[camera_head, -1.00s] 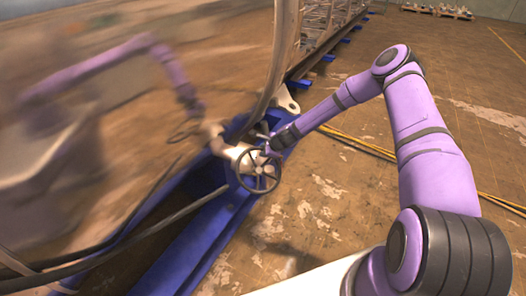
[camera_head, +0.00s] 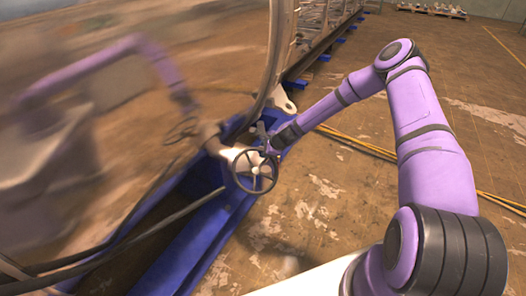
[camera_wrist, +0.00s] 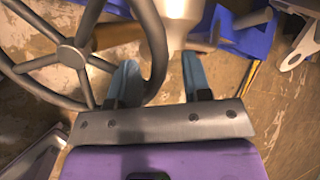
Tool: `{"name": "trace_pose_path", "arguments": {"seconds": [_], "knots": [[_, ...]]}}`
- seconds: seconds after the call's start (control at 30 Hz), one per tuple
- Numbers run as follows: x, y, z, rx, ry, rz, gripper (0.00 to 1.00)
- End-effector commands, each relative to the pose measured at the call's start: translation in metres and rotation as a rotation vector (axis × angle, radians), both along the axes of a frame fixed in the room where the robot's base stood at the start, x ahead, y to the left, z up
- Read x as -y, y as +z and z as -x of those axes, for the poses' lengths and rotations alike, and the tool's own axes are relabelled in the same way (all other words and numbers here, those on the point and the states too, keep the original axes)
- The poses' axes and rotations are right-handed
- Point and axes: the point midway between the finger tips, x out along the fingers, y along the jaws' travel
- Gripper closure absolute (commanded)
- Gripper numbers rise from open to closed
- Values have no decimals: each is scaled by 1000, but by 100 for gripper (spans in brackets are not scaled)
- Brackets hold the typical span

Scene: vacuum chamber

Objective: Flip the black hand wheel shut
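The black hand wheel (camera_head: 255,170) sits on a pale valve body (camera_head: 229,153) above the blue frame, in the middle of the head view. In the wrist view the spoked hand wheel (camera_wrist: 72,55) fills the upper left. My gripper (camera_wrist: 161,78) is open, with two blue-grey fingers apart. The right part of the wheel's rim runs down between the fingers, close to the left one. I cannot tell whether it touches. In the head view my gripper (camera_head: 268,143) is at the upper right of the wheel, its fingers small and partly hidden.
A blue frame (camera_head: 195,240) runs below the wheel. A large shiny chamber wall (camera_head: 120,60) at the left mirrors my arm. A curved metal rim (camera_head: 281,55) rises just behind the wheel. Yellow cables (camera_head: 355,142) lie on the floor. The stained floor at the right is open.

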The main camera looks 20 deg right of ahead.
Motion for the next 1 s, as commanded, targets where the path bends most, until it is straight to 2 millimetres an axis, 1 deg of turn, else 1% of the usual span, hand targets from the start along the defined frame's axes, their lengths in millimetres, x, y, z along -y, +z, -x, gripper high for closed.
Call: {"name": "trace_pose_path", "arguments": {"seconds": [0.03, 0.2, 0.3, 0.43, 0.63, 1.0], "knots": [[6, 8, 5, 2, -3, 3, 57], [16, 34, 23, 3, -2, 4, 57], [21, 47, 33, 4, -3, 4, 57], [26, 59, 42, 3, -4, 3, 57], [29, 66, 48, 2, -3, 3, 57], [29, 67, 48, 2, -2, 2, 57]]}}
